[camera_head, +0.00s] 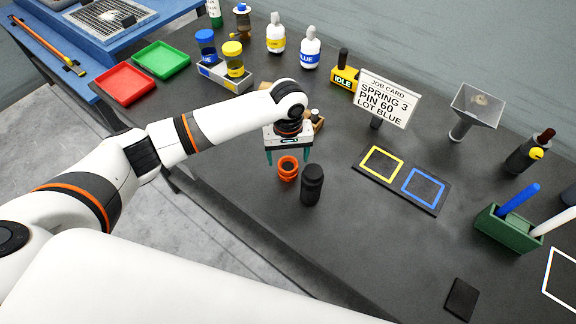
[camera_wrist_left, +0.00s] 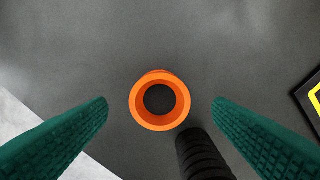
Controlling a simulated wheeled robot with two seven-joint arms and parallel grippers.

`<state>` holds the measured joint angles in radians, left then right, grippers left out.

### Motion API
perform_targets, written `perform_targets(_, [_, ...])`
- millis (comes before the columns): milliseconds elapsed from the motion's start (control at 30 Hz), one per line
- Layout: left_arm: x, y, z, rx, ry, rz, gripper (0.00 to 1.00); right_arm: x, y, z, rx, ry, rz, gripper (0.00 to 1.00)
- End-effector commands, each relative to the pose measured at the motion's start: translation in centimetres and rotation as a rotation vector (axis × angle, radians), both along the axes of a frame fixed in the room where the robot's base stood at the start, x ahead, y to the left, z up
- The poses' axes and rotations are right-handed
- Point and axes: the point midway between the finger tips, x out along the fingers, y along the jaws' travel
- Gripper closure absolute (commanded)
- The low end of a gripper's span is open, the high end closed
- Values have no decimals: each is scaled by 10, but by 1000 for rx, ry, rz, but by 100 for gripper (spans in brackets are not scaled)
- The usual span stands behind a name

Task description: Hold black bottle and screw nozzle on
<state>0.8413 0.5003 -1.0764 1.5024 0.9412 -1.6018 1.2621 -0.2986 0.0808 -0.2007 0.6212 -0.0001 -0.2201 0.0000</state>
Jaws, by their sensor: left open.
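The black bottle (camera_head: 312,186) stands upright on the dark table, its top facing up. In the left wrist view the bottle (camera_wrist_left: 203,158) shows at the bottom, right of centre, with a ribbed side. An orange ring-shaped piece (camera_head: 288,175) with a dark round opening sits just left of the bottle; I cannot tell for sure if it is the nozzle. In the left wrist view the orange piece (camera_wrist_left: 160,124) lies centred between the green fingers. My left gripper (camera_head: 288,157) is open above the orange piece, with clear gaps on both sides. My right gripper is not in view.
A black mat with yellow and blue squares (camera_head: 398,182) lies right of the bottle. A job card (camera_head: 387,100) stands behind it. Left are red (camera_head: 124,84) and green trays (camera_head: 161,60). A green holder (camera_head: 505,232) stands far right. The table front of the bottle is bare.

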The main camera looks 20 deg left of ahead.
Motion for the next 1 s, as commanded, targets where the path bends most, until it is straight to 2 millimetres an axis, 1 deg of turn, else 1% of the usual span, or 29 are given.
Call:
perform_targets(33, [-1,0,-5,2,4,0,25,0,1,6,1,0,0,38])
perform_targets(133, [-1,0,-20,2,4,0,25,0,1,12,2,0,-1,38])
perform_targets(200, [-1,0,-32,1,4,0,25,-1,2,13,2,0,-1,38])
perform_targets(300, [-1,0,-42,1,2,0,25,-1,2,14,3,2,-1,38])
perform_targets(400, [-1,0,-46,2,1,-1,25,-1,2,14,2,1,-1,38])
perform_targets(667, [-1,0,-46,2,1,-1,25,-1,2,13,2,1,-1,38])
perform_targets(700, [-1,0,-46,1,0,-1,27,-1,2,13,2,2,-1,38])
perform_targets(867, [-1,0,-46,1,0,-1,53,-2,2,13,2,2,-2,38])
perform_targets(900, [-1,0,-46,1,0,-1,59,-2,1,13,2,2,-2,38])
perform_targets(967, [-1,0,-46,1,0,-1,69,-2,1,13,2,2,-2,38])
perform_targets(1000, [-1,0,-46,2,1,-1,72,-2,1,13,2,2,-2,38])
